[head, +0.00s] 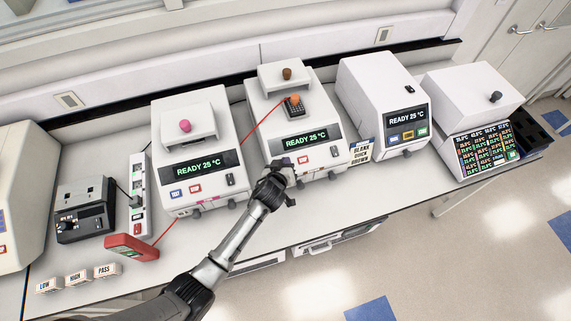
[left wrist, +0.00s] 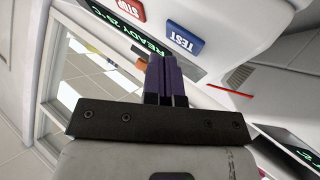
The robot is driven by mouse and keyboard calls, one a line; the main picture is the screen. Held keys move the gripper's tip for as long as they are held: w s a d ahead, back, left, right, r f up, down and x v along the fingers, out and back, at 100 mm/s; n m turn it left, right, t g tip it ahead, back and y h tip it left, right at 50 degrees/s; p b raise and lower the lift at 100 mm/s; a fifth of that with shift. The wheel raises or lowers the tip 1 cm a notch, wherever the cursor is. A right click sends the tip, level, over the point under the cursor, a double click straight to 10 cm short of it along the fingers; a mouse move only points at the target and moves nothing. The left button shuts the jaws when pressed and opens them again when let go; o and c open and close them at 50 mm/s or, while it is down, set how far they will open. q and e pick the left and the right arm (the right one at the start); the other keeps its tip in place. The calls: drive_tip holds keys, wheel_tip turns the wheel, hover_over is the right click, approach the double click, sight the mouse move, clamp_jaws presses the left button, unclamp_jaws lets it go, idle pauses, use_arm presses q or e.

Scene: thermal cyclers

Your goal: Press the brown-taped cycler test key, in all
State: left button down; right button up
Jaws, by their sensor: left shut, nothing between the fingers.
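A white cycler (head: 257,108) with a brown knob (head: 287,73) and a display reading READY 25 °C stands in the middle of the bench. I cannot make out brown tape on its front. Its red key (head: 303,160) shows; its other key is hidden behind my left gripper (head: 280,164). In the left wrist view, a blue TEST key (left wrist: 184,40) and a red STOP key (left wrist: 131,8) sit on a white front panel. My left gripper (left wrist: 166,62) is shut and empty, its purple fingertips just below the TEST key in the picture. Contact cannot be told. My right gripper is not in view.
A pink-knobbed cycler (head: 184,152) stands to the left and another cycler (head: 385,95) to the right, with a small lettered card (head: 361,152) between. A red meter (head: 131,247) with a red lead and LOW, HIGH, PASS blocks (head: 78,278) lie at left.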

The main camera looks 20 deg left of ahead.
use_arm(q)
drive_tip(key=shift+f, duration=0.2)
drive_tip(key=shift+w+f, duration=0.15)
drive_tip(key=shift+w+a+f+b, duration=0.1)
drive_tip(key=shift+a+f+b, duration=0.15)
drive_tip(key=shift+b, duration=0.25)
idle(0.4)
drive_tip(key=shift+d, duration=0.1)
idle(0.3)
drive_tip(key=shift+s+d+r+p, duration=0.2)
drive_tip(key=shift+s+r+p, duration=0.1)
drive_tip(key=shift+r+p, duration=0.4)
